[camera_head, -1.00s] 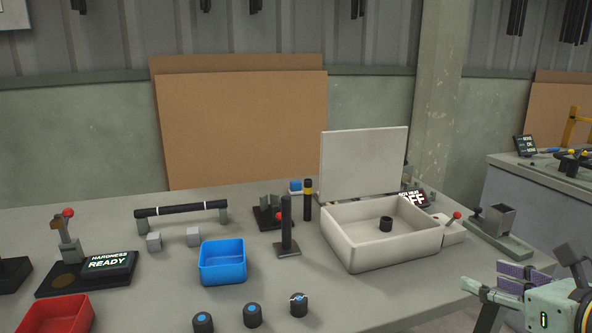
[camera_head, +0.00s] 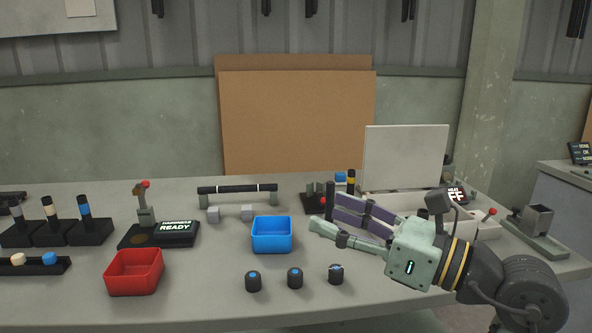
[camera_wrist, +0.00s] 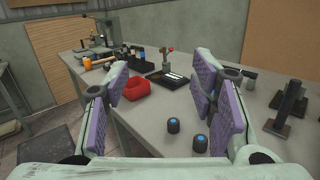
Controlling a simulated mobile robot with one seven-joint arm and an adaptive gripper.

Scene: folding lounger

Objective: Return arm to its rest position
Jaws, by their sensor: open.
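My gripper (camera_head: 330,222) is at the right of the head view, raised in front of the bench and pointing left. Its purple-padded fingers stand apart with nothing between them. In the wrist view my gripper (camera_wrist: 163,98) also shows wide open, its two fingers at the left and right. My arm comes in from the lower right of the head view and hides part of the white open-lidded box (camera_head: 405,160).
The bench (camera_head: 200,300) holds a red bin (camera_head: 134,273), a blue bin (camera_head: 272,235), several dark round pieces (camera_head: 295,278), a hardness tester (camera_head: 160,232) reading READY and a black rail (camera_head: 237,189). A grey fixture (camera_head: 538,222) stands at the right.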

